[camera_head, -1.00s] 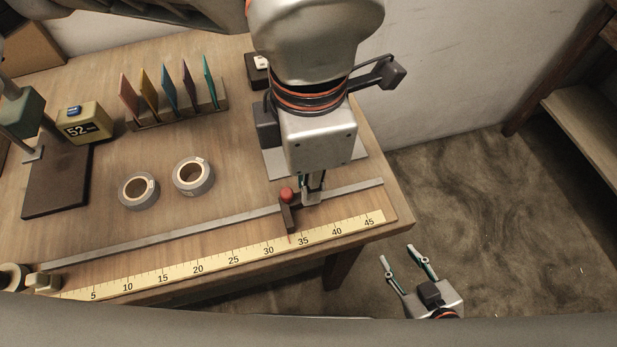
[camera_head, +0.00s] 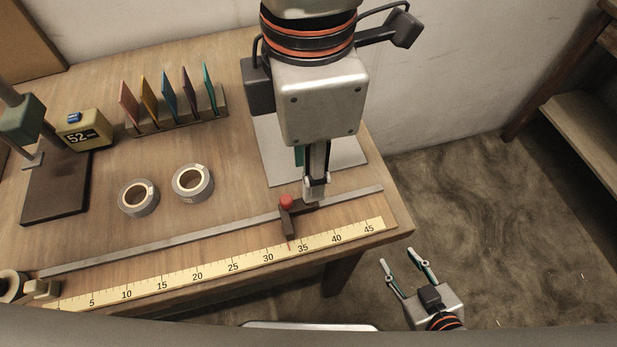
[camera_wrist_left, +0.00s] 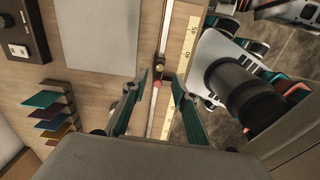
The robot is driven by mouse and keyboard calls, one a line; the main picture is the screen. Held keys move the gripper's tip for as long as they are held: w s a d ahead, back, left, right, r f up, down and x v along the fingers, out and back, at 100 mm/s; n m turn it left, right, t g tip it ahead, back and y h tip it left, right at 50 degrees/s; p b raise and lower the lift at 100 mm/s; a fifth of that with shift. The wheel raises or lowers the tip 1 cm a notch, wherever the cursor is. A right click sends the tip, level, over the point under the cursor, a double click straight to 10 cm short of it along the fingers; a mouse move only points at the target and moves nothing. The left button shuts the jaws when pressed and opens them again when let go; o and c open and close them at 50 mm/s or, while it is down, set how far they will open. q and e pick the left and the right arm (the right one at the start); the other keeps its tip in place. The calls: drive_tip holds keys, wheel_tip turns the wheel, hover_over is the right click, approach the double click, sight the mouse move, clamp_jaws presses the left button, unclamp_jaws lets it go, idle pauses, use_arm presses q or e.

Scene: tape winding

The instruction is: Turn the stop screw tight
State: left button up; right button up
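The stop is a dark brown block (camera_head: 290,225) on a metal rail (camera_head: 165,246), with its pointer between 30 and 35 on the ruler. The red stop screw (camera_head: 287,202) sits on top; it also shows in the left wrist view (camera_wrist_left: 157,85). My left gripper (camera_head: 316,192) points down just behind and right of the screw. In the left wrist view its fingers (camera_wrist_left: 157,78) are apart, with the screw seen in the gap and nothing gripped. Contact with the screw cannot be told. My right gripper (camera_head: 402,258) is open and empty, off the table's front right edge.
Two tape rolls (camera_head: 138,197) (camera_head: 192,182) lie left of the stop. A yellow ruler (camera_head: 215,272) runs along the front edge. A rack of coloured cards (camera_head: 178,115), a yellow display box (camera_head: 85,130) and a dark-based stand (camera_head: 55,188) are farther back.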

use_arm(q)
wheel_tip(320, 180, up, 6)
drive_tip(key=shift+r, duration=0.2)
idle(0.6)
